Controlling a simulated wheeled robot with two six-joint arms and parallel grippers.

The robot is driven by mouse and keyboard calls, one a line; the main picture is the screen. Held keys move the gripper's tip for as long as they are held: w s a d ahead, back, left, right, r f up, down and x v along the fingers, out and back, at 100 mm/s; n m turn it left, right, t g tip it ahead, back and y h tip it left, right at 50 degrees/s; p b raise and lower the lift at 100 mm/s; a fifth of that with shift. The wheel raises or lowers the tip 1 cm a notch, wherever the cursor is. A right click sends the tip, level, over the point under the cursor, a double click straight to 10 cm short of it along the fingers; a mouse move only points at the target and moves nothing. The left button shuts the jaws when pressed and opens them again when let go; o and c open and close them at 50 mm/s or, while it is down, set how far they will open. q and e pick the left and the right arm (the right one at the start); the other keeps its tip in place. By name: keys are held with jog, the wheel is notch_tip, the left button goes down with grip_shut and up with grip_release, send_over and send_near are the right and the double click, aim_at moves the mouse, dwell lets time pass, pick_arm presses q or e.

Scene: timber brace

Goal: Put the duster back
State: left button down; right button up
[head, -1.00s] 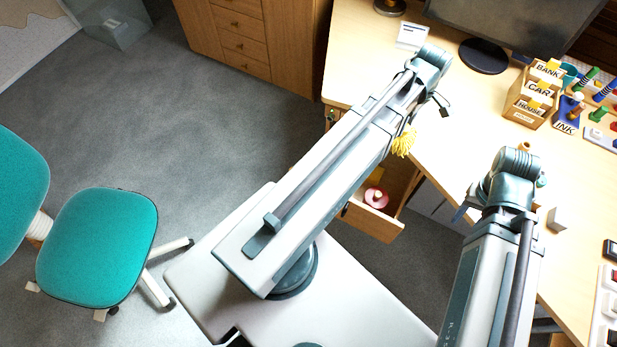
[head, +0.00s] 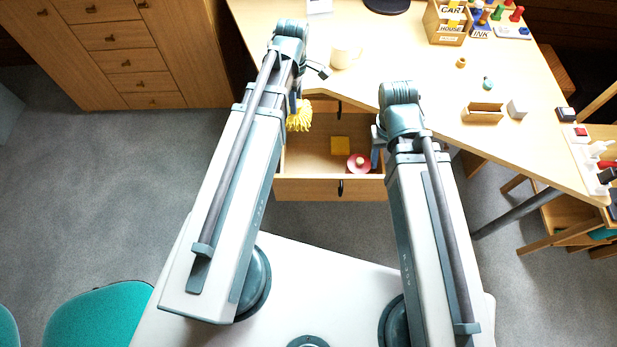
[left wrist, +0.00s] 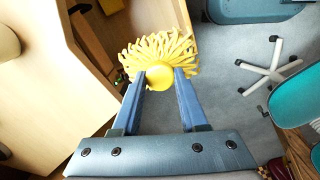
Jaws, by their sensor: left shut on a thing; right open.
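The yellow duster (head: 299,116) has a shaggy fringed head and hangs at the left side of the open drawer (head: 300,187) in the head view. My left gripper (left wrist: 161,80) is shut on it; the left wrist view shows the duster's round yellow end (left wrist: 160,76) between the two blue fingers, fringe spread beyond. The drawer holds a yellow block (head: 340,145) and a pink round object (head: 359,162). My right gripper (head: 378,150) is open and empty near the drawer's right side, partly hidden by its arm.
A wooden cabinet (head: 125,60) stands at the back left. A teal chair (head: 95,318) is at the lower left.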

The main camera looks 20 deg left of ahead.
pick_arm(q)
jog(key=w+d+f+b, duration=0.1)
jog(key=d+f+b, duration=0.1)
jog(key=f+b, duration=1.2)
jog(key=w+d+f+b, duration=0.1)
jog(key=d+f+b, duration=0.1)
jog(key=f+b, duration=1.2)
notch_tip(320, 180, down, 2)
jog(key=shift+w+d+f, duration=0.1)
jog(key=shift+w+d, duration=0.05)
jog(key=shift+d, duration=0.1)
notch_tip(320, 180, down, 6)
jog(key=b, duration=0.6)
jog(key=shift+f, duration=0.15)
notch_tip(320, 180, down, 4)
jog(key=b, duration=0.4)
jog(key=shift+r, duration=0.2)
jog(key=shift+f, duration=0.15)
jog(key=shift+c, duration=2.2)
grip_release()
